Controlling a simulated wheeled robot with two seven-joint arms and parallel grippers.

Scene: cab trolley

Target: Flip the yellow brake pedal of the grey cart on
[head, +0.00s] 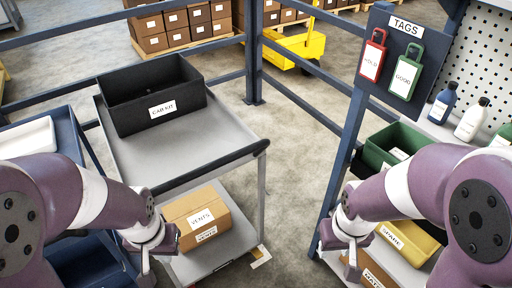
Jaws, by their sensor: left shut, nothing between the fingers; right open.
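The grey cart (200,150) stands in the middle-left, with a flat top shelf, a black push edge and a lower shelf. I cannot clearly make out the yellow brake pedal; a small pale and yellowish patch (261,257) shows on the floor by the cart's lower right corner. My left gripper (146,272) is shut and empty, left of the VENTS box. My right gripper (353,268) is open, at the right-hand shelf, apart from the cart.
A blue rack (338,165) with a TAGS board stands right, holding bottles, a green bin (388,146) and a yellow bin (412,240). A blue trolley (78,150) with a white tray stands left. Blue rails (252,75) cross behind. Floor between cart and rack is clear.

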